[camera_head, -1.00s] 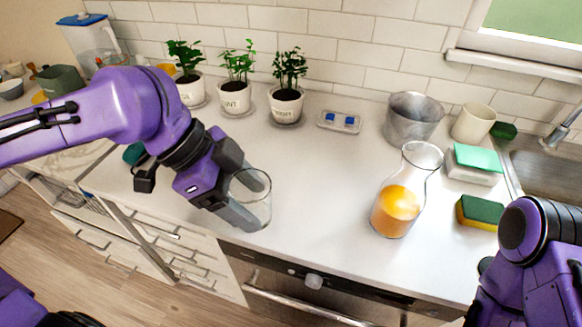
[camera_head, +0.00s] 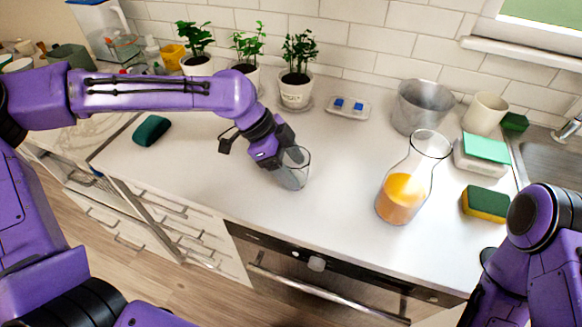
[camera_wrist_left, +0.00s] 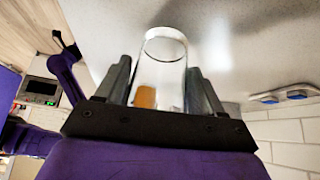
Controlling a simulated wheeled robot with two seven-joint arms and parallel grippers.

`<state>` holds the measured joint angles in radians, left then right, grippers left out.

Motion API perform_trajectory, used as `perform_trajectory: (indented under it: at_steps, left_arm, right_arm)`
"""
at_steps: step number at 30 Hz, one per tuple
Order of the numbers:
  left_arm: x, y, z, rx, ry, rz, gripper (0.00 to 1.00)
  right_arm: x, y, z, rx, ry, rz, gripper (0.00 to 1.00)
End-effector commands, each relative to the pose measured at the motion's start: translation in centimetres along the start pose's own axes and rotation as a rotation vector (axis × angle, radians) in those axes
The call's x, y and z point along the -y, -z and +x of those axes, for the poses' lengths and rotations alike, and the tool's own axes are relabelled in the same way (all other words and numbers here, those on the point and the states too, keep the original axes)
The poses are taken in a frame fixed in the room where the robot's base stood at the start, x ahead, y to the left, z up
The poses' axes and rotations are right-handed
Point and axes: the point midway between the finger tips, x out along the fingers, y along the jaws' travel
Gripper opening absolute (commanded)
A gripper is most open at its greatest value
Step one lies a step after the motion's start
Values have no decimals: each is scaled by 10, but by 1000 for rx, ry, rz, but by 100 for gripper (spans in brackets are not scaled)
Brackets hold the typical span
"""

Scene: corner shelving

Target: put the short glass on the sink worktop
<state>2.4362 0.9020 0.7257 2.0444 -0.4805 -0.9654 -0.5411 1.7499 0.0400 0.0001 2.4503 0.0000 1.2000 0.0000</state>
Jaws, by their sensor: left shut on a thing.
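The short glass (camera_head: 294,169) is clear and upright, at the middle of the white sink worktop (camera_head: 255,205) in the head view. My left gripper (camera_head: 286,166) is shut on it, with one finger on each side. The glass (camera_wrist_left: 163,65) also shows between the two fingers in the left wrist view, with the worktop close by. I cannot tell whether its base touches the worktop. My right arm is at the lower right, but its fingers cannot be made out.
A carafe of orange juice (camera_head: 405,190) stands right of the glass. Behind are potted plants (camera_head: 296,88), a blue-and-white tray (camera_head: 348,107), a metal pot (camera_head: 420,107) and a cream mug (camera_head: 484,113). A sponge (camera_head: 485,204) lies near the sink (camera_head: 545,160). A dark green sponge (camera_head: 151,130) lies left.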

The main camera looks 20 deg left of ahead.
Motion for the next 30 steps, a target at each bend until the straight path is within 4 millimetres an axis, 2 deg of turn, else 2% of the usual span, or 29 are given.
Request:
perform_trajectory:
  at_steps: [3, 12, 13, 15, 25, 30]
  left_arm:
    - [0, -7, 10, -3, 1, -1, 27]
    - [0, -8, 12, -2, 2, -1, 27]
    - [0, -8, 12, -2, 2, -1, 77]
    - [0, -8, 12, -2, 1, -1, 94]
    - [0, -7, 7, -2, 3, -1, 94]
    - [1, -6, -29, -5, 8, 0, 94]
  right_arm:
    - [0, 0, 0, 0, 0, 0, 43]
    - [0, 0, 1, 0, 0, 0, 43]
    - [0, 0, 1, 0, 0, 0, 43]
    - [0, 0, 1, 0, 0, 0, 43]
    - [0, 0, 0, 0, 0, 0, 43]
    - [0, 0, -1, 0, 0, 0, 43]
